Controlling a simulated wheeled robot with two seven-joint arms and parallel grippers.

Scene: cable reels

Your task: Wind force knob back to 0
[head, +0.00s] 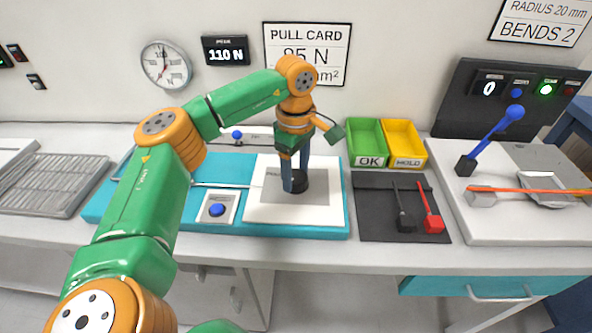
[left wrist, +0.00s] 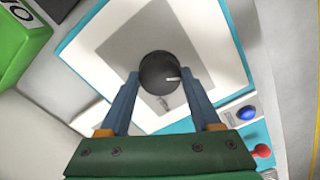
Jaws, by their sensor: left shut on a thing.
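The force knob (head: 297,181) is a round black knob on a white and grey panel (head: 262,203) of the teal bench unit. In the left wrist view the knob (left wrist: 160,72) shows a short white pointer mark toward its right side. My left gripper (head: 294,186) reaches down from above with a finger on each side of the knob, shut on it; its fingers also show in the left wrist view (left wrist: 160,88). A small grey mark on the panel lies just below the knob in that view. A wall display (head: 226,50) reads 110 N. My right gripper is not in view.
Green OK (head: 368,143) and yellow HOLD (head: 404,144) bins stand to the right. A dark mat (head: 376,223) holds black and red tools.

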